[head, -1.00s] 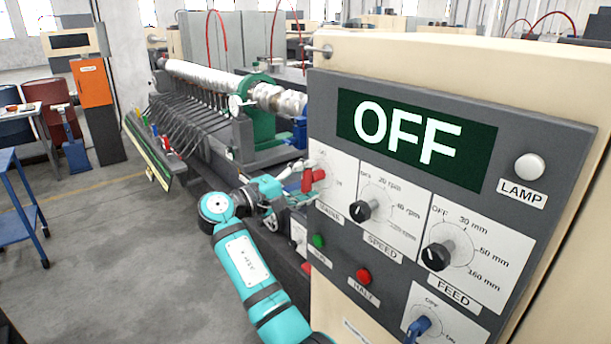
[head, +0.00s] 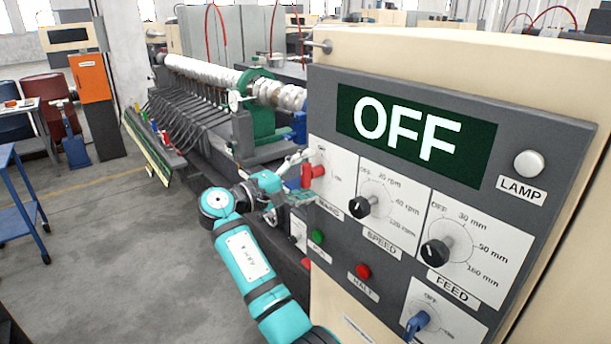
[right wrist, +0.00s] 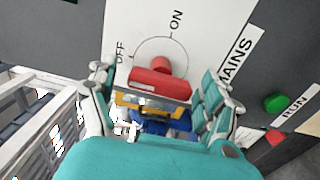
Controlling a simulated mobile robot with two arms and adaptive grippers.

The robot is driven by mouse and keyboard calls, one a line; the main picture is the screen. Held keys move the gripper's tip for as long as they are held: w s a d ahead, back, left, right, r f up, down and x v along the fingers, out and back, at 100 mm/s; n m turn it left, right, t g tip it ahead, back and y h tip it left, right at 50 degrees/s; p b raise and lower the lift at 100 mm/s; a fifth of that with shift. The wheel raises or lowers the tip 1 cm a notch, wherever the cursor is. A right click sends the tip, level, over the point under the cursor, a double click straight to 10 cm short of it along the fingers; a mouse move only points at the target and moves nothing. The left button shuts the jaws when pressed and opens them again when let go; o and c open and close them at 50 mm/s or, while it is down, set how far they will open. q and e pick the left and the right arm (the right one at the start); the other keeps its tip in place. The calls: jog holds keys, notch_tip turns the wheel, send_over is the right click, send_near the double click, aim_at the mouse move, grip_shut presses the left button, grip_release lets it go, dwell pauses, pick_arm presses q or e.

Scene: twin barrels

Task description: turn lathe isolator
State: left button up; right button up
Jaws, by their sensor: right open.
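The red MAINS isolator handle (head: 313,173) sits on a white plate at the left edge of the lathe's control panel; its plate is marked OFF and ON. In the right wrist view the red handle (right wrist: 160,84) lies between the fingers of my right gripper (right wrist: 157,92), below the ON mark and right of OFF. My right gripper (head: 305,178) is open around the handle, with one finger on each side and visible gaps. The fingers partly cover the plate in the head view. The panel display (head: 408,130) reads OFF. My left gripper is out of view.
The panel also has a speed knob (head: 360,207), a feed knob (head: 437,252), a green run button (head: 317,236), a red halt button (head: 363,271), a blue switch (head: 418,322) and a lamp (head: 529,164). The long lathe stands behind my arm.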

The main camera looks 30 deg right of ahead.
jog(key=shift+a, duration=0.1)
jog(key=a, duration=1.2)
jog(key=shift+s, duration=0.45)
jog(key=shift+d, duration=0.1)
jog(key=w+f+n+t+y+b, duration=0.1)
jog(key=w+f+n+t+y, duration=0.2)
jog(key=f, duration=1.3)
jog(key=f+n+t+y+b, duration=0.1)
jog(key=f+n+t+y, duration=0.3)
jog(key=f, duration=1.1)
jog(key=s+a+f+n+g+y, duration=0.15)
jog(key=s+f, duration=0.35)
jog(key=f, duration=0.7)
jog(key=s+f+n+g+y, duration=0.1)
jog(key=s+f+g+y, duration=0.3)
jog(key=f, duration=0.8)
jog(key=s+a+f+m+y+b, duration=0.2)
jog(key=s+f+y, duration=0.1)
jog(key=s+f, duration=1.55)
jog(key=s+f+m+g+y, duration=0.1)
jog(key=s+f+m, duration=0.2)
jog(key=s, duration=1.1)
jog(key=s+d+f+m+g+y+b, duration=0.1)
jog(key=s+f+m, duration=0.2)
jog(key=s, duration=1)
jog(key=shift+s+f, duration=0.4)
jog(key=shift+f, duration=0.05)
